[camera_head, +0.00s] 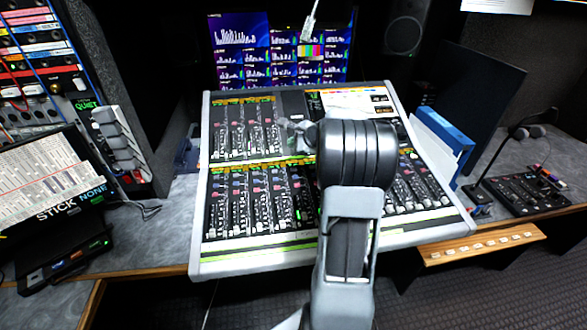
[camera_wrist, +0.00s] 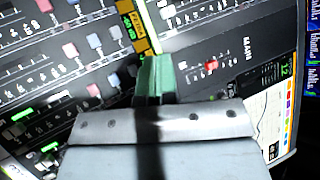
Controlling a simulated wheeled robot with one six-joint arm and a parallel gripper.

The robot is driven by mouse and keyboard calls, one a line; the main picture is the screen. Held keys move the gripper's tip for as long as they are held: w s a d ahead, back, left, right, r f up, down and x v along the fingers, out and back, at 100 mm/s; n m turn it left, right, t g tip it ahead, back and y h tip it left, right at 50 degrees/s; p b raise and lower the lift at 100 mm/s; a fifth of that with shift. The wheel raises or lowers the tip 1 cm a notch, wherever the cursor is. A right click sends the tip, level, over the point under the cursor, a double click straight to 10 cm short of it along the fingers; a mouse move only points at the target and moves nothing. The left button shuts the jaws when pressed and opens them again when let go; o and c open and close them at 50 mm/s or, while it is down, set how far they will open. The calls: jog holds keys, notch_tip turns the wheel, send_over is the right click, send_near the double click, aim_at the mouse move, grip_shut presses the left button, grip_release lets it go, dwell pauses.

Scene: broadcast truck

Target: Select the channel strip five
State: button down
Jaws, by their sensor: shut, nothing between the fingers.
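The mixing console (camera_head: 250,262) is a white-framed desk with an upper and a lower bank of channel strips, in the middle of the head view. The lower bank (camera_head: 262,205) has several strips with faders, coloured buttons and small green and orange displays. I cannot read which strip is number five. My gripper (camera_head: 292,126) is over the upper part of the console, partly hidden behind my wrist. In the wrist view, my gripper's greenish fingertips (camera_wrist: 154,78) are shut and empty, close to the panel beside a yellow-lit display (camera_wrist: 137,28). I cannot tell whether they touch it.
A wall of screens (camera_head: 235,45) stands behind the console. A patch rack and printed sheet (camera_head: 45,180) are at left. A blue binder (camera_head: 447,135) and small control panel (camera_head: 517,192) with a gooseneck microphone are at right. My arm covers the console's right middle.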

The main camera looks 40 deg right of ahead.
jog(key=shift+f, duration=0.15)
jog(key=b, duration=0.7)
send_over(294, 172)
jog(key=f, duration=0.8)
jog(key=shift+s+a+f, duration=0.1)
jog(key=shift+a+f, duration=0.1)
jog(key=shift+f, duration=0.05)
dwell(1.2)
jog(key=shift+f, duration=0.4)
jog(key=shift+f+b, duration=0.4)
jog(key=shift+b, duration=0.25)
dwell(0.3)
jog(key=shift+r, duration=0.15)
jog(key=shift+r+p, duration=0.6)
jog(key=shift+r, duration=0.1)
dwell(0.3)
